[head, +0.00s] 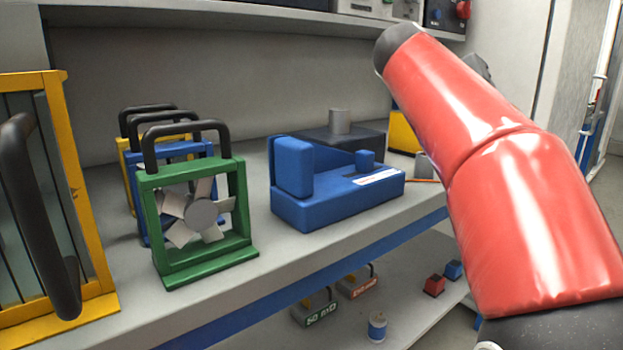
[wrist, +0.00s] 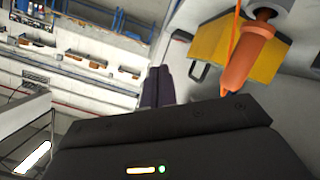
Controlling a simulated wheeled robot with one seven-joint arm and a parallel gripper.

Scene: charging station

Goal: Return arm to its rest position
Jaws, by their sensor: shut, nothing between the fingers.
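My red arm (head: 480,130) rises across the right side of the head view, in front of the workbench. My gripper is mostly hidden behind the arm there. In the wrist view, the dark fingers of my gripper (wrist: 158,76) are together, with nothing between them. The dark gripper body fills the bottom of that view and bears a small yellow light and a green light.
A blue charging device (head: 335,205), a green framed fan (head: 205,260) and a yellow framed panel (head: 105,300) stand on the bench (head: 300,265). An orange-handled tool (wrist: 247,60) and a yellow block (wrist: 220,50) show near my gripper. Small items lie on the lower shelf.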

